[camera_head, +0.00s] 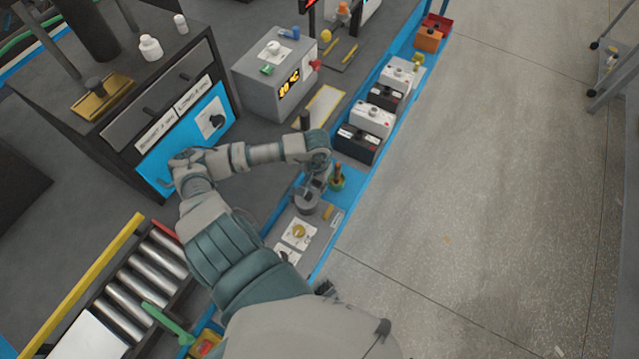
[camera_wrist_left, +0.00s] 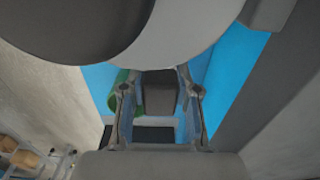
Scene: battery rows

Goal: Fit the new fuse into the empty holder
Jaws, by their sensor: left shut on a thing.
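My left gripper (camera_head: 312,186) hangs over the blue-edged bench strip, its fingers mostly hidden by my own wrist in the head view. In the left wrist view, the two fingers of the left gripper (camera_wrist_left: 160,118) are shut on a dark grey block-shaped piece (camera_wrist_left: 158,92). I cannot tell for sure that this piece is the fuse. A grey panel (camera_head: 318,234) with white plates lies just below the gripper in the head view. I cannot make out which part is the empty holder. My right gripper is not in view.
Several black and white batteries (camera_head: 373,118) line the blue strip beyond. A grey box with a display (camera_head: 277,75) stands behind. A roller conveyor (camera_head: 140,285) is at lower left. The floor at right is open.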

